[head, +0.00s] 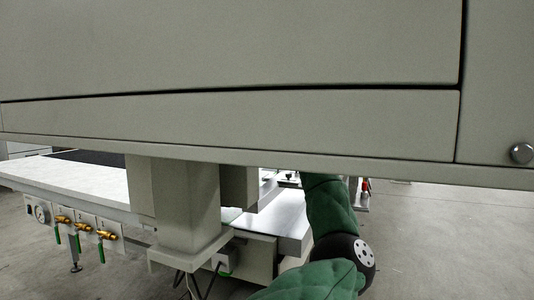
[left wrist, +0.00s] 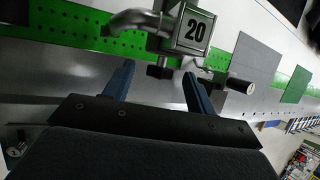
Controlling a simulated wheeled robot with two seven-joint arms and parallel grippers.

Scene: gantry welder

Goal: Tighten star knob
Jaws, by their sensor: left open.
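In the left wrist view my left gripper (left wrist: 158,74) is open, with its two blue fingers apart. Another dark cylindrical end (left wrist: 240,86) sticks out to the right. In the head view the gripper is hidden; only my green-sleeved arm shows. My right gripper is in neither view.
A large beige machine housing (head: 250,50) fills the upper head view and blocks the area behind it. A pale table (head: 85,185), brass valves (head: 80,226) and a beige column (head: 185,205) stand below. In the wrist view, green perforated strips (left wrist: 75,33) and grey plates (left wrist: 258,60) lie around the block.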

